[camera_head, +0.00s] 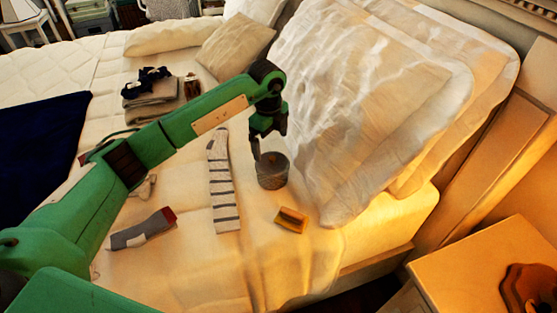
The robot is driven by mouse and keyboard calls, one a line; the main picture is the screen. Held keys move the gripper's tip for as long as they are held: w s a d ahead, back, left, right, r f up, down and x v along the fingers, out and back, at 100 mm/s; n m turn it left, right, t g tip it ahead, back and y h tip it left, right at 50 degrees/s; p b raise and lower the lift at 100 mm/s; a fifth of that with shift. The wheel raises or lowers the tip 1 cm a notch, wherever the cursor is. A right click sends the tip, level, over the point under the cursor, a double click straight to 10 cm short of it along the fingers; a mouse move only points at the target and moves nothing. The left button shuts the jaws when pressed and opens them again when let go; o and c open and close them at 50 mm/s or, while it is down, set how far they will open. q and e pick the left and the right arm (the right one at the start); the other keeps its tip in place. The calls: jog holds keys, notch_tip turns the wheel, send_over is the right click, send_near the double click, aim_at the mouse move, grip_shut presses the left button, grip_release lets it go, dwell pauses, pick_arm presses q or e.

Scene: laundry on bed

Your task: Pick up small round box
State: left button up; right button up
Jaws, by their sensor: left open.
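The small round box (273,172) is dark grey and stands upright on the bed, just left of the big pillows. My left gripper (258,150) points down at the box's upper left side, with a finger at or very near its rim. The gripper is open and nothing shows between its fingers. I cannot tell whether the finger touches the box. My right gripper is not in the picture.
A striped sock (221,190), a grey sock with a red end (143,230) and a small yellow-brown item (291,220) lie on the bed. Large pillows (365,100) rise to the right. Folded clothes (150,103) lie farther back. A nightstand (470,265) stands at lower right.

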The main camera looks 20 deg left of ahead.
aim_at(271, 158)
pick_arm(q)
jog(key=shift+w+a+r, duration=0.1)
jog(key=shift+w+a, duration=0.1)
jog(key=shift+w, duration=0.25)
jog(key=shift+f, duration=0.3)
notch_tip(271, 158, down, 8)
jog(key=shift+d+r, duration=0.1)
jog(key=f, duration=0.4)
jog(key=shift+s+d+f+p, duration=0.1)
jog(key=shift+d+f+p, duration=0.1)
jog(key=shift+p, duration=0.15)
jog(key=shift+f, duration=0.3)
jog(key=c, duration=0.6)
jog(key=shift+c, duration=0.2)
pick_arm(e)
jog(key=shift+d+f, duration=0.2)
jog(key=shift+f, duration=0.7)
pick_arm(q)
jog(key=shift+r, duration=0.1)
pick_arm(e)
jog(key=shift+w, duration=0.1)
